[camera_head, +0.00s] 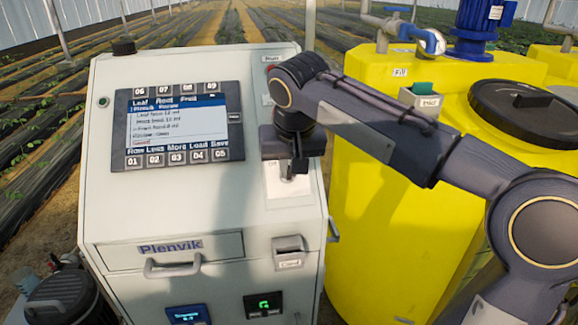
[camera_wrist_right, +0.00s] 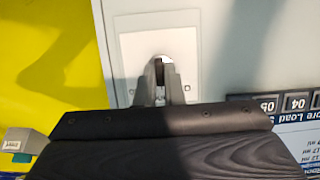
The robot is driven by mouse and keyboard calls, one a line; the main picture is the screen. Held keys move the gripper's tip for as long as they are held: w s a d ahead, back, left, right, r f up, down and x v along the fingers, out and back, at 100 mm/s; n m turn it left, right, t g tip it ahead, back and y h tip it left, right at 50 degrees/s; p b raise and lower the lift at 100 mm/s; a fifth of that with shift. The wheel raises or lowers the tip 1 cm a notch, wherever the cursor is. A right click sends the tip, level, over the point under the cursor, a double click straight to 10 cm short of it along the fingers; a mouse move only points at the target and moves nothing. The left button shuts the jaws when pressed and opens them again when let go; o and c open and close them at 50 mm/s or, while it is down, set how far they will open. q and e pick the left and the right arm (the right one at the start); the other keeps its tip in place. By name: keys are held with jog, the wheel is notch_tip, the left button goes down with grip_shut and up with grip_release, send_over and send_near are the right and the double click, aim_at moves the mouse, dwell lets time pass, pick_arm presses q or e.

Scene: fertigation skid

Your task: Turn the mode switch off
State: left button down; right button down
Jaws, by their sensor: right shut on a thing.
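The mode switch sits on a white plate (camera_head: 287,189) on the right side of the grey control cabinet's sloped face. In the right wrist view the plate (camera_wrist_right: 183,47) is seen close up, with the switch knob (camera_wrist_right: 160,68) between my fingers. My right gripper (camera_head: 293,172) is at the plate. In the right wrist view the right gripper (camera_wrist_right: 160,82) is shut on the switch knob. My gripper hides most of the knob, and I cannot tell its setting. My left gripper is not in view.
A lit screen (camera_head: 178,123) with numbered buttons is left of the switch. A drawer handle (camera_head: 172,268) and a small card holder (camera_head: 289,251) are below. A yellow tank (camera_head: 365,220) stands close on the right. My right arm crosses over it.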

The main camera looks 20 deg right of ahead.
jog(key=shift+f, duration=0.1)
jog(key=shift+a+n+h+p, duration=0.15)
jog(key=shift+n+h+p, duration=0.15)
jog(key=shift+n+p, duration=0.7)
jog(key=shift+n+h+p, duration=0.3)
jog(key=shift+n+p, duration=0.1)
jog(key=shift+n, duration=0.3)
jog(key=shift+a+f+n+h+p, duration=0.15)
jog(key=shift+n+h+p, duration=0.3)
jog(key=shift+n, duration=0.55)
jog(key=shift+s+f+n+h+p, duration=0.1)
jog(key=shift+n+h+p, duration=0.25)
jog(key=shift+n, duration=0.95)
jog(key=c, duration=1.5)
grip_release()
jog(key=shift+a, duration=0.1)
jog(key=shift+c, duration=0.2)
jog(key=shift+w, duration=0.2)
jog(key=v, duration=0.7)
jog(key=shift+s+r+b, duration=0.2)
jog(key=shift+r+b, duration=0.1)
